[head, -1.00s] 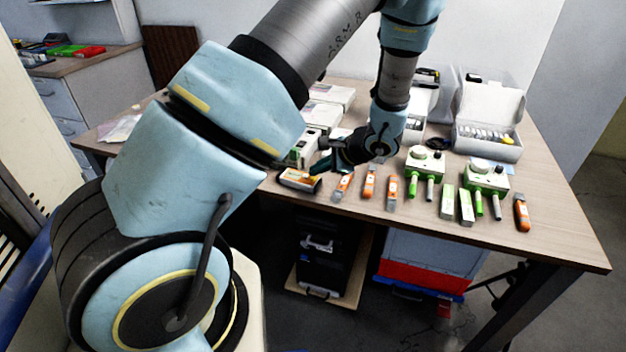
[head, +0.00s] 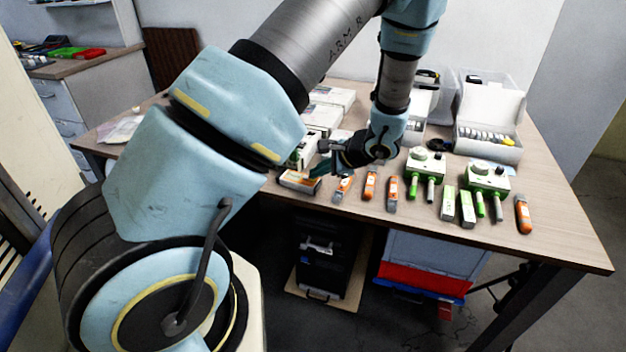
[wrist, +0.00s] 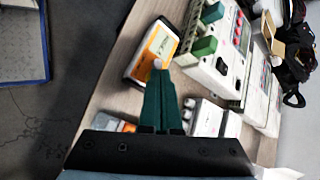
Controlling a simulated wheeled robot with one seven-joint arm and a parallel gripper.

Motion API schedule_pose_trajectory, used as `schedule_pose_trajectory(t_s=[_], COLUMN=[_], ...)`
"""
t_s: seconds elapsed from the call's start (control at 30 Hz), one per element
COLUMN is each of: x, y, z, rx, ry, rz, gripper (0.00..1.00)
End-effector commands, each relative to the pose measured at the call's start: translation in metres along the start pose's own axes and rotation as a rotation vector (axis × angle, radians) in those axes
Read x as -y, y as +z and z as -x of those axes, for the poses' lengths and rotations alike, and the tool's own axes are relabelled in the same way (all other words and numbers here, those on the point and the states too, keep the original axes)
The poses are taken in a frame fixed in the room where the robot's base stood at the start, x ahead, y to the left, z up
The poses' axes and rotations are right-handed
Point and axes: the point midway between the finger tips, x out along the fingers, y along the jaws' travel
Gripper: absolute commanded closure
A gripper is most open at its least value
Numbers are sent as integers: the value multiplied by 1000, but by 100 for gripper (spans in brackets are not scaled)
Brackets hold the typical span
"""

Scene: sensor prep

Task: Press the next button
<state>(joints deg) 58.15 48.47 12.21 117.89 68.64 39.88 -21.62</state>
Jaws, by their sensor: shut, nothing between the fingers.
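An orange and white device with a dark casing (head: 300,182) lies at the table's front left edge. It also shows in the wrist view (wrist: 152,52), just past my fingertips. My gripper (head: 322,169) is shut and empty, with its dark green fingers pointing at the device. In the wrist view the closed fingertips (wrist: 159,66) overlap the device's near part, over its orange face. I cannot tell whether they touch it. No separate button can be made out; the fingertips may hide part of the face.
White and green boxed units (wrist: 215,55) stand close beside the device. Several orange-handled tools (head: 370,183) and two green-white instruments (head: 425,165) lie to the right along the table (head: 560,225). An open white case (head: 490,150) stands at the back right. The right table end is clear.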

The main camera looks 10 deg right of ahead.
Motion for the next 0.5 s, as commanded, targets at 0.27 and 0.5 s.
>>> schedule_pose_trajectory(t_s=[0.27,0.5], x=[-1,2], y=[-1,1], z=[-1,2], rx=[0,-1], ry=[0,0], rz=[0,0], gripper=[100,100])
